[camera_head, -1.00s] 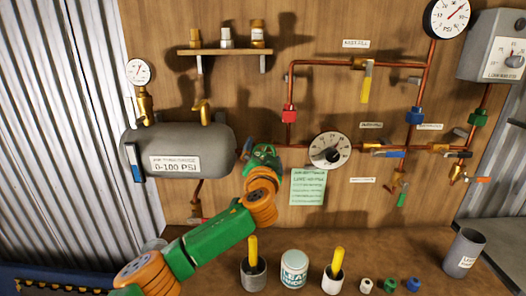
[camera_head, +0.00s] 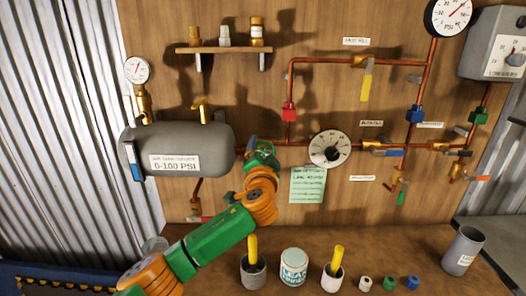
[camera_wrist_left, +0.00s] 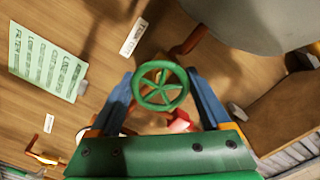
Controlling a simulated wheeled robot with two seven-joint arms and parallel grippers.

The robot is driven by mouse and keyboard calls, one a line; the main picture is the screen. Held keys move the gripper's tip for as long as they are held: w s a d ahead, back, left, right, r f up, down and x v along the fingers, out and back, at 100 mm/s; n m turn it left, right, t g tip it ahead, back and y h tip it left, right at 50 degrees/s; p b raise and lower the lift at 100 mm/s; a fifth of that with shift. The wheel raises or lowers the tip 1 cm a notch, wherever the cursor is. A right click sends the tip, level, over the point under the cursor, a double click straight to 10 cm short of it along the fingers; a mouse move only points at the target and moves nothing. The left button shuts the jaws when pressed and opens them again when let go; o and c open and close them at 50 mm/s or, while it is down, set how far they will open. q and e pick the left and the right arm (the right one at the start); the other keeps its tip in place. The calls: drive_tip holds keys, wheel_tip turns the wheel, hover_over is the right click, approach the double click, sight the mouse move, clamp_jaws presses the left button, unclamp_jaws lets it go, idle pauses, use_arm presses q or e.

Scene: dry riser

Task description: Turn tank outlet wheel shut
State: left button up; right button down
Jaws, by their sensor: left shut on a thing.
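The grey air tank (camera_head: 212,144) hangs on the wooden wall at left, with a pipe leaving its right end. The green outlet wheel (camera_head: 265,149) is on this pipe, right of the tank. The spoked wheel (camera_wrist_left: 160,86) shows face-on in the left wrist view. My left gripper (camera_head: 261,161) is at the wheel, its blue fingers on either side of the rim, shut on it; the wrist view also shows the gripper (camera_wrist_left: 163,94). The fingertips are small and partly hidden in the head view. My right gripper is not in view.
A round dial gauge (camera_head: 329,148) and a green notice (camera_head: 308,185) are close on the right. Copper pipes with several valves cover the wall. Cups (camera_head: 254,275), a white can (camera_head: 293,267) and small coloured caps stand on the bench below my arm.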

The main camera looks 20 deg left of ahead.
sight(264, 154)
use_arm(q)
drive_tip(key=m+p, duration=0.1)
drive_tip(key=m, duration=0.2)
drive_tip(key=shift+f+m, duration=0.1)
drive_tip(key=shift+m, duration=0.3)
drive_tip(key=shift+m+p, duration=0.3)
drive_tip(key=shift+f, duration=0.1)
drive_tip(key=o, duration=1.2)
drive_tip(key=shift+s, duration=0.1)
drive_tip(key=shift+s, duration=0.1)
drive_tip(key=b+v, duration=0.2)
drive_tip(key=v, duration=0.4)
drive_tip(key=shift+s+d+b, duration=0.15)
drive_tip(key=shift+b, duration=0.15)
drive_tip(key=shift+s, duration=0.3)
